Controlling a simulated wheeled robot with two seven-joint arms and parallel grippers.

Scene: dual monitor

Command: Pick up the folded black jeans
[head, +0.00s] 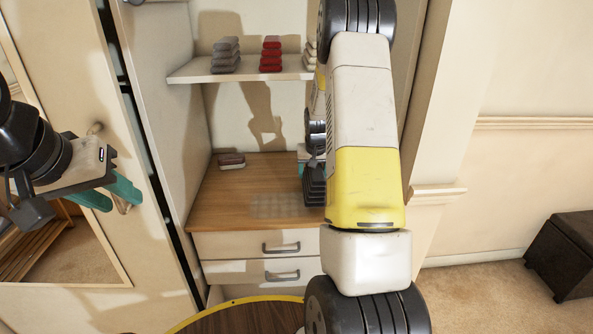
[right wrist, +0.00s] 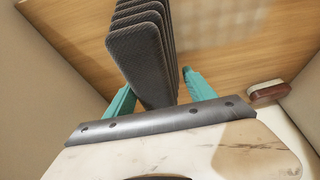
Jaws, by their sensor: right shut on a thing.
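The folded black jeans (right wrist: 145,55) show in the right wrist view as a stack of dark, ribbed layers. My right gripper (right wrist: 158,82) is shut on them, one teal finger on each side. In the head view the jeans (head: 313,187) show at the left edge of my right arm, over the wooden surface, partly hidden by the arm. Whether they touch the wood is unclear. My left gripper (head: 110,195) is at the left, in front of the mirrored door, with its teal fingers apart and nothing between them.
The wooden surface (head: 222,195) carries a small red and white folded stack (head: 231,161) at its back left. An upper shelf (head: 240,74) holds grey (head: 226,55) and red (head: 270,54) stacks. Cabinet walls stand close on both sides. Drawers (head: 258,245) lie below. A dark ottoman (head: 560,255) stands far right.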

